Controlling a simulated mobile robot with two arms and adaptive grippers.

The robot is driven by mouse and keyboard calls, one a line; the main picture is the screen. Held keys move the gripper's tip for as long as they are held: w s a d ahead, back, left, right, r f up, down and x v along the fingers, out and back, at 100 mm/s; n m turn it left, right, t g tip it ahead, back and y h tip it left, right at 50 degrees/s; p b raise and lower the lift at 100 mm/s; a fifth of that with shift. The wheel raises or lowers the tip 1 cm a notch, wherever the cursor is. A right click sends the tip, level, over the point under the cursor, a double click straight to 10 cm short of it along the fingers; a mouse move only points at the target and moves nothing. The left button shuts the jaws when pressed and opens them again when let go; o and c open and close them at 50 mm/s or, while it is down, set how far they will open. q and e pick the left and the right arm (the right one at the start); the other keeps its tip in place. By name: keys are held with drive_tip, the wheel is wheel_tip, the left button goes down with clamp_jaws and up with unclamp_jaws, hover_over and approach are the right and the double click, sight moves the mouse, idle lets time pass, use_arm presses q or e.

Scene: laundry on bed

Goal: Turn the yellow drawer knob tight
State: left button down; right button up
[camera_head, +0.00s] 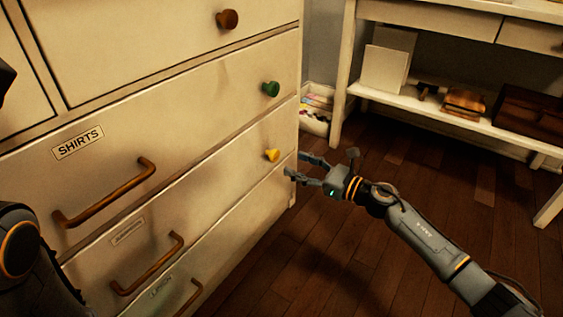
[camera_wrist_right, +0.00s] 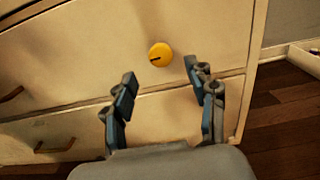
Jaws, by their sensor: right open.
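The yellow knob (camera_head: 272,155) sits on the right part of a drawer front, below a green knob (camera_head: 270,89). In the right wrist view the yellow knob (camera_wrist_right: 160,54) is a round disc with a dark line on its face, beyond and between the fingertips. My right gripper (camera_head: 296,166) is open and empty, just right of and slightly below the knob, apart from it. It also shows in the right wrist view (camera_wrist_right: 161,78). Part of my left arm shows at the lower left; its gripper is out of view.
The cream dresser (camera_head: 215,110) has a brown knob (camera_head: 228,19) above and several bar handles such as the one (camera_head: 105,195) below the SHIRTS label. A white shelf unit (camera_head: 440,107) with books stands at the back right. A box (camera_head: 316,108) sits beside the dresser. Wooden floor is open at right.

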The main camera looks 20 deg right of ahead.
sight(277, 155)
drive_tip(key=b+x, duration=0.1)
drive_tip(key=x, duration=0.5)
drive_tip(key=c, duration=1.1)
drive_tip(key=shift+c, duration=0.2)
drive_tip(key=shift+d+r, duration=0.1)
